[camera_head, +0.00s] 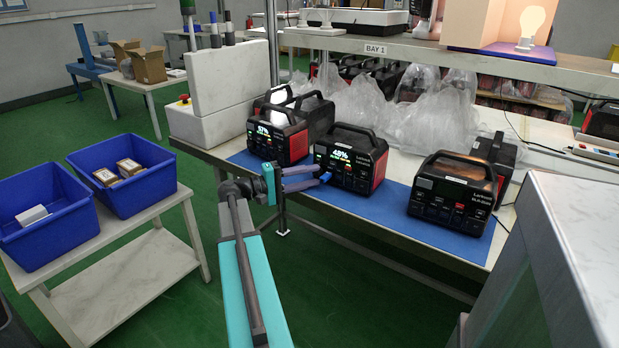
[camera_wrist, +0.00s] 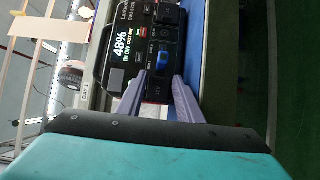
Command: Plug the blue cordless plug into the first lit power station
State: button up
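The left one (camera_head: 278,136) is lit and reads 57%. The middle one (camera_head: 350,158) is lit at 48% and also shows in the wrist view (camera_wrist: 125,42). The right one (camera_head: 452,192) has a dark display. The blue plug (camera_head: 326,177) is at the lower front of the middle station; in the wrist view, the plug (camera_wrist: 155,75) appears against its socket panel. My gripper (camera_head: 319,175) is at this front, its fingers (camera_wrist: 160,77) spread around the plug with a small gap visible. Full seating cannot be told.
The blue mat (camera_head: 395,217) covers the bench front. A white box with a red button (camera_head: 213,122) stands left of the stations. Clear plastic bags (camera_head: 365,108) lie behind. Two blue bins (camera_head: 128,180) sit on a side table at left. A grey surface (camera_head: 575,225) is at right.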

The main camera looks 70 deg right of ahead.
jog(key=shift+s, duration=0.1)
jog(key=shift+c, duration=0.2)
jog(key=c, duration=0.6)
jog(key=shift+c, duration=0.2)
jog(key=shift+s+n+t+h, duration=0.25)
jog(key=shift+n+t+h, duration=0.15)
jog(key=shift+h, duration=0.1)
jog(key=shift+d+n+t+h, duration=0.1)
jog(key=shift+n+t+h, duration=0.3)
jog(key=shift+t, duration=0.1)
jog(key=o, duration=0.7)
